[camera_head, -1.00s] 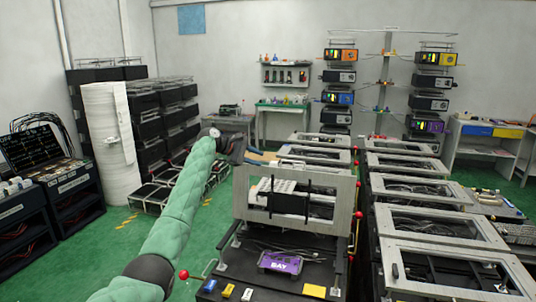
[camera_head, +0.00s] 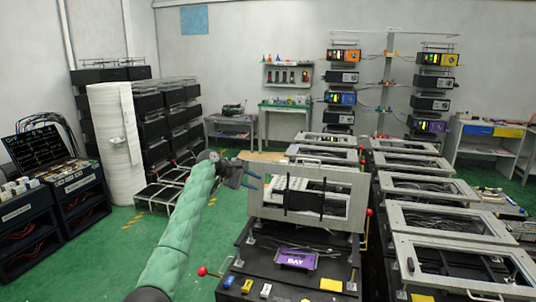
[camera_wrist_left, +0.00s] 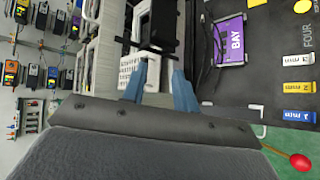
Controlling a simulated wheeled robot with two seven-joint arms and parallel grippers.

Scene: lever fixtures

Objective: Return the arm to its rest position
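My left arm in its green sleeve reaches in from the bottom left of the head view. Its left gripper (camera_head: 247,180) is at the left edge of the upright grey frame panel (camera_head: 347,185) of the nearest fixture. In the left wrist view, the two blue-grey fingers (camera_wrist_left: 158,82) are apart with nothing clear between them. A lever with a red ball (camera_head: 202,271) sticks out at the fixture's lower left, below the gripper and apart from it. The ball also shows in the left wrist view (camera_wrist_left: 300,161). My right gripper is not in view.
The fixture's black top (camera_head: 270,262) carries a purple BAY plate (camera_head: 296,259) and small coloured tags. More framed fixtures (camera_head: 432,220) stand in rows to the right. Black racks and a white roll (camera_head: 116,143) stand at left. Green floor (camera_head: 115,250) is open left of the arm.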

